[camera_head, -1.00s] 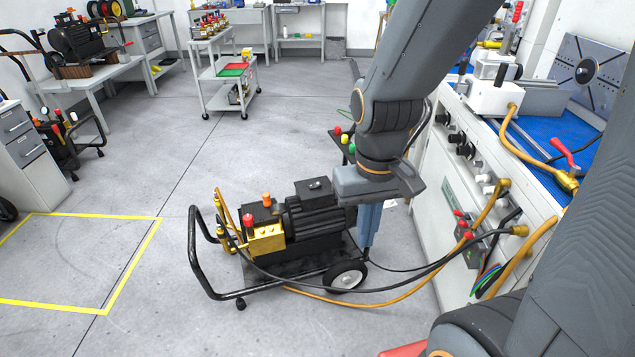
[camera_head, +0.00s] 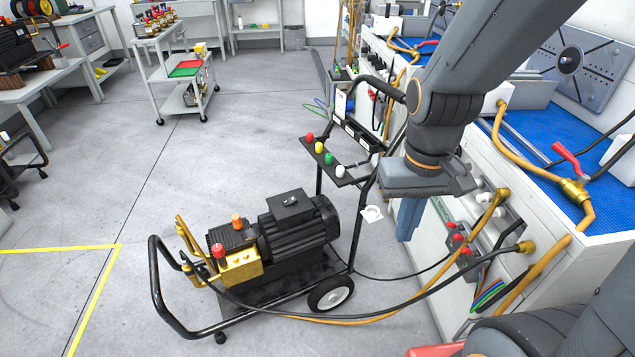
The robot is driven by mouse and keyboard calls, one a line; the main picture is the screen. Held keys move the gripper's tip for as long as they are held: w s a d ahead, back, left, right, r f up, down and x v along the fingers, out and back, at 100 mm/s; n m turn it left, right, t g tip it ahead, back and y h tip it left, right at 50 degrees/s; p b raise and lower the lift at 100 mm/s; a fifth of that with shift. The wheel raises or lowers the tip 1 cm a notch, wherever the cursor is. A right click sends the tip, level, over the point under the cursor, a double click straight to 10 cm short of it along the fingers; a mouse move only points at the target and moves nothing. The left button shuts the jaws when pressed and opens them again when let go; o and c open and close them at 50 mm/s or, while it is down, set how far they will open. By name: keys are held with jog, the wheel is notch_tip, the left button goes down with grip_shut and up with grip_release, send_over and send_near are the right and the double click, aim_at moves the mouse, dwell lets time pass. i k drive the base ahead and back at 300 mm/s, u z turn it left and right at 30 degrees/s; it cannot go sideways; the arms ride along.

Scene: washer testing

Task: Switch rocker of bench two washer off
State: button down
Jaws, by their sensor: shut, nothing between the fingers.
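A pressure washer (camera_head: 300,225) on a black wheeled cart stands on the floor in the middle, with a black motor and brass pump. Its upright handle frame carries a dark panel (camera_head: 356,130) with a white label, and a shelf (camera_head: 335,165) with red, yellow, green and white knobs. I cannot make out the rocker or its position. My gripper (camera_head: 408,232) is shut and empty. It points down just right of the handle frame in the picture, in front of the bench's side. Whether it touches anything is unclear. My arm hides part of the bench front behind it.
Black and tan hoses (camera_head: 400,305) run from the washer to the white bench (camera_head: 590,262) on the right, whose top is blue. A grey trolley (camera_head: 186,98) stands at the back. Yellow floor tape (camera_head: 95,300) is at left. The floor left of the washer is clear.

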aim_at(292, 200)
jog(key=u, duration=0.1)
jog(key=i, duration=0.9)
jog(key=u, duration=0.55)
